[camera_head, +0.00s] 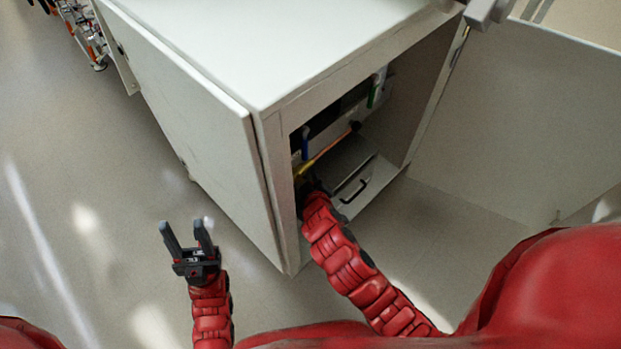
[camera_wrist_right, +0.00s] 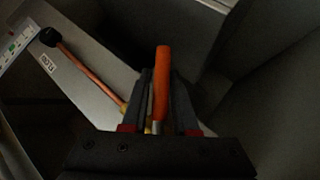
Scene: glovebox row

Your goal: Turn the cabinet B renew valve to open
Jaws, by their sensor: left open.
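An orange lever handle (camera_wrist_right: 163,85) stands up between the fingers of my right gripper (camera_wrist_right: 162,80) in the right wrist view. The fingers are close on both sides of it; I cannot tell whether they press on it. No readable label shows whether it is the renew valve. In the head view my right arm reaches into the open cabinet (camera_head: 268,75), and the gripper (camera_head: 312,186) is dark and partly hidden at the lower left of the opening. My left gripper (camera_head: 184,225) is open and empty, outside the cabinet to its left.
Inside the cabinet are a blue handle (camera_head: 305,143), a green handle (camera_head: 377,92) and an orange rod with a black end (camera_wrist_right: 80,66). A flat panel with a black handle (camera_head: 354,190) lies low inside. The cabinet's door (camera_head: 530,125) stands open at right.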

